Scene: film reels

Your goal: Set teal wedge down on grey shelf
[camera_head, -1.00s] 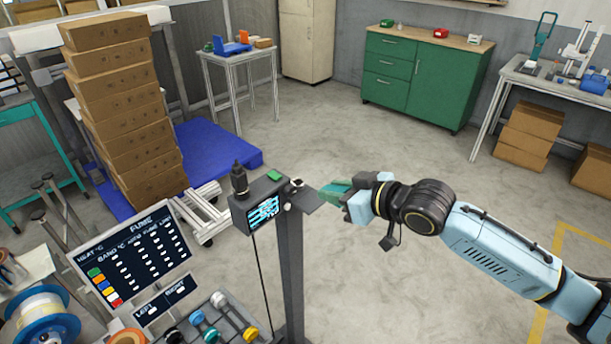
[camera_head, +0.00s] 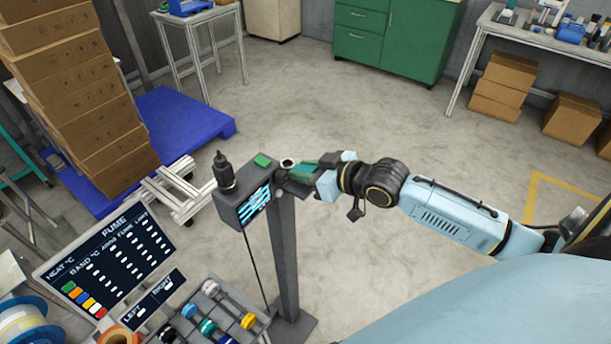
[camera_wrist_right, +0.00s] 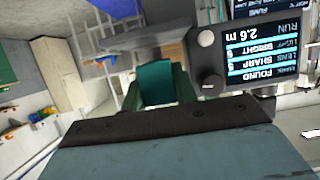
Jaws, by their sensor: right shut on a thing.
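The teal wedge (camera_head: 304,172) is in the jaws of my right gripper (camera_head: 318,175), which comes in from the right. The wedge overlaps the right part of the small grey shelf (camera_head: 291,188) in the head view. I cannot tell whether it touches the shelf. In the right wrist view the wedge (camera_wrist_right: 158,84) shows beyond the dark edge of the gripper, which hides its near part. My left gripper is not in view.
A grey post (camera_head: 286,255) stands below. A sign board (camera_head: 105,255) is at left. Open floor lies behind.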

